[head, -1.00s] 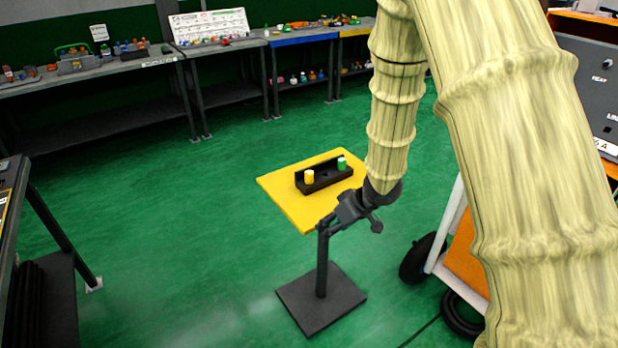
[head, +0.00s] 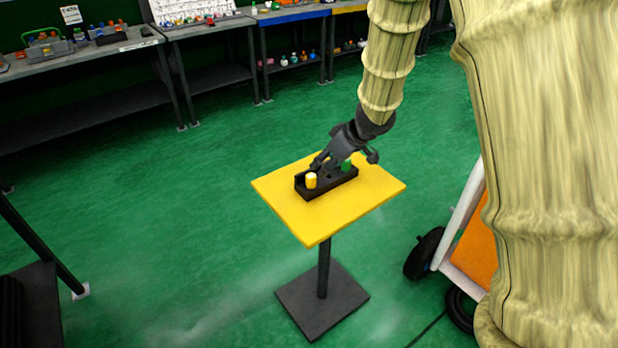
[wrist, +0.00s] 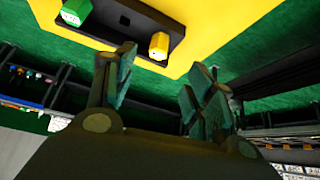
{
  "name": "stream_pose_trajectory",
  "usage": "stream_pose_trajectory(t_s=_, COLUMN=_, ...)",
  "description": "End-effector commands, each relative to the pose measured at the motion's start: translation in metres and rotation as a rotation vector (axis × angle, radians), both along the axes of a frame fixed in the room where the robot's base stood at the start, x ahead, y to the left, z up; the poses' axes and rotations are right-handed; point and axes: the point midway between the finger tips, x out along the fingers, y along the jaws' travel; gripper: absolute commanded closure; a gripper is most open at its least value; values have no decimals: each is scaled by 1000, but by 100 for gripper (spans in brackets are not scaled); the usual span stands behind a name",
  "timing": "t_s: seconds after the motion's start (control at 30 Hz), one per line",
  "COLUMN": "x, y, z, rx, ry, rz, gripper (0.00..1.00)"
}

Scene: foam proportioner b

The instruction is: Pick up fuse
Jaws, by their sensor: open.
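A black holder (head: 318,190) sits on a yellow stand top (head: 290,210). A yellow cylinder (head: 311,181) stands upright in its left part and a green cylinder (head: 346,165) in its right part. I cannot tell which is the fuse. In the wrist view the green cylinder (wrist: 75,12) is at upper left and the yellow cylinder (wrist: 159,46) at upper centre. My gripper (head: 343,162) is open and empty, just over or behind the holder in the head view. In the wrist view its fingertips (wrist: 163,84) are spread below the yellow cylinder, apart from it.
The stand has a grey post and square base (head: 322,301) on the green floor. A wheeled cart (head: 477,245) stands close on the right. Workbenches with small items (head: 90,47) line the back. The floor left of the stand is clear.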

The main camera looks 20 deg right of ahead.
Motion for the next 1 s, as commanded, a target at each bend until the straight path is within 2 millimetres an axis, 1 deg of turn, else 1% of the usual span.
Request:
stream_pose_trajectory(t_s=0.03, x=2, y=2, z=-7, rx=1, ry=2, rz=0, gripper=46)
stream_pose_trajectory(t_s=0.2, x=14, y=9, z=-27, rx=1, ry=2, rz=0, gripper=46)
stream_pose_trajectory(t_s=0.3, x=19, y=12, z=-37, rx=0, ry=1, rz=1, gripper=46)
stream_pose_trajectory(t_s=0.53, x=27, y=15, z=-45, rx=0, ry=0, rz=-1, gripper=46)
stream_pose_trajectory(t_s=0.8, x=46, y=24, z=-73, rx=-1, ry=1, rz=0, gripper=46)
stream_pose_trajectory(t_s=0.9, x=50, y=26, z=-79, rx=-1, ry=0, rz=-1, gripper=46)
stream_pose_trajectory(t_s=1.0, x=52, y=27, z=-81, rx=0, ry=0, rz=0, gripper=46)
